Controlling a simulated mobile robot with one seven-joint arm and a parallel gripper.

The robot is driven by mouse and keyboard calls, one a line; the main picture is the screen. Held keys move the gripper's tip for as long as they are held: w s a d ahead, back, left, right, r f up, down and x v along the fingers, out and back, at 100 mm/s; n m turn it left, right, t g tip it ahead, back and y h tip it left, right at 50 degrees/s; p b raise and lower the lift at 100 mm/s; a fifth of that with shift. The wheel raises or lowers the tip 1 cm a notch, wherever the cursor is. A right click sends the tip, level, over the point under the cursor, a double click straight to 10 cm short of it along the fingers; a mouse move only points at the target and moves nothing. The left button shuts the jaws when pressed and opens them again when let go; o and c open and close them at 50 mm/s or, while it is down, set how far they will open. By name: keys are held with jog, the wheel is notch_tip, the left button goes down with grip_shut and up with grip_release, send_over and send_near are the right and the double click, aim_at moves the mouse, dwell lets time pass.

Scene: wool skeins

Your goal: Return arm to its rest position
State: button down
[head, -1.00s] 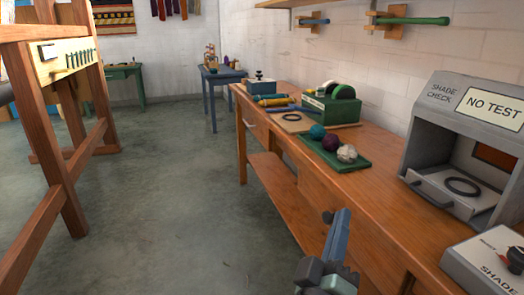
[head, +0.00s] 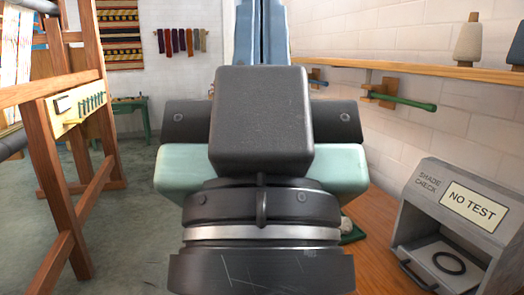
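My gripper (head: 262,25) fills the middle of the head view, raised close to the camera. Its dark wrist and pale green body are in front, and two blue-grey fingers point up past the top edge. The fingers lie side by side with only a thin dark seam between them. The fingertips are cut off by the frame. No object shows between the fingers. My gripper hides most of the wooden workbench (head: 375,240) and what lies on it.
A grey shade-check box (head: 418,218) reading "NO TEST" stands at right, a dark ring in its drawer. A wall shelf (head: 400,69) holds yarn cones. A wooden loom frame (head: 60,170) stands left; clear floor lies between.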

notch_tip(320, 180, up, 17)
jog(key=p, duration=1.4)
jog(key=shift+d, duration=0.15)
